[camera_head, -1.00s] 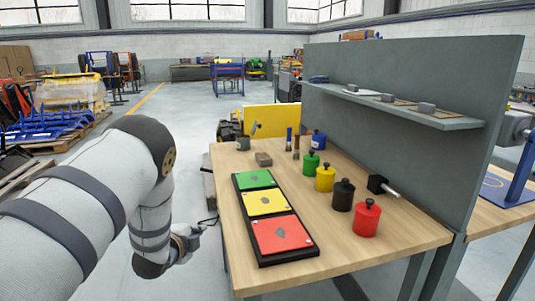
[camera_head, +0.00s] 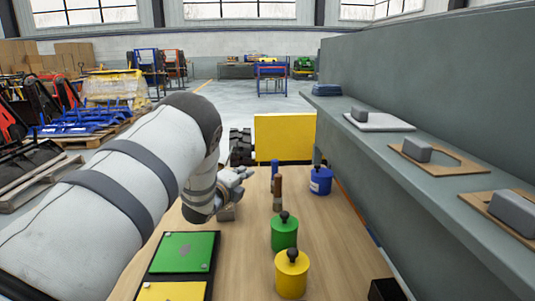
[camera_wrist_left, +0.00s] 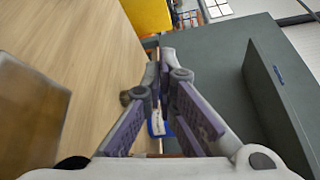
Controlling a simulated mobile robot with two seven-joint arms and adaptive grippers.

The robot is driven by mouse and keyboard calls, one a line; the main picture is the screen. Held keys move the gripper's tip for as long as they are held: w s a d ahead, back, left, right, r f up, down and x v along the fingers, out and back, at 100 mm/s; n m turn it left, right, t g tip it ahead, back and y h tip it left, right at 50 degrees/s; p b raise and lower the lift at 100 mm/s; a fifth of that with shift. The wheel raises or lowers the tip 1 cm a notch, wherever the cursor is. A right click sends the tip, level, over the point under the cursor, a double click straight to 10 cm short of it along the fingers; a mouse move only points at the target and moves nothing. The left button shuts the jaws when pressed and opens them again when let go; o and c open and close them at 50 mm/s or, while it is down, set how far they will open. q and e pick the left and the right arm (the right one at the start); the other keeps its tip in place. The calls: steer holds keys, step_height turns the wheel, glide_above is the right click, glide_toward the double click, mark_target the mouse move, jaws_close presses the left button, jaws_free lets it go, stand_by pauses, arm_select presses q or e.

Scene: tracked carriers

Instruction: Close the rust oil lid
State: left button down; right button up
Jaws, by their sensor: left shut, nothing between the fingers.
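My left gripper (camera_head: 244,173) is shut and empty, low over the far part of the wooden table (camera_head: 248,262). In the left wrist view its fingers (camera_wrist_left: 165,55) come together at the tips. I cannot make out a rust oil container or its lid for sure. The far-left corner of the table is hidden behind my left arm and gripper. A small grey-brown block (camera_head: 228,213) shows just below the gripper. The blue canister (camera_head: 320,180) stands to the right of the gripper, apart from it; some blue shows between the fingers in the wrist view. My right gripper is out of view.
Green (camera_head: 284,232) and yellow (camera_head: 291,274) knobbed canisters stand in the table's middle. Upright tools (camera_head: 277,192) stand behind them. A tray with a green plate (camera_head: 185,252) lies at left. A grey shelf (camera_head: 400,145) and panel bound the right side.

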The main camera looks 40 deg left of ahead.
arm_select(q)
steer(key=shift+w, duration=0.2)
steer(key=b+x, duration=0.1)
steer(key=x, duration=0.2)
steer(key=b+x, duration=0.1)
steer(key=x, duration=0.2)
steer(key=b+x, duration=0.1)
steer(key=x, duration=0.2)
steer(key=shift+a+f, duration=0.3)
steer(key=shift+f, duration=0.1)
steer(key=shift+s+a+r+p, duration=0.45)
steer(key=shift+s+a+r, duration=0.4)
steer(key=shift+a+r, duration=0.35)
steer(key=shift+s+a, duration=0.3)
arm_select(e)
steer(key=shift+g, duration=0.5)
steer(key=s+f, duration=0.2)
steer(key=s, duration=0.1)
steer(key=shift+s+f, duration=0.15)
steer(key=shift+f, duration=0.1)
arm_select(q)
steer(key=shift+f, duration=0.1)
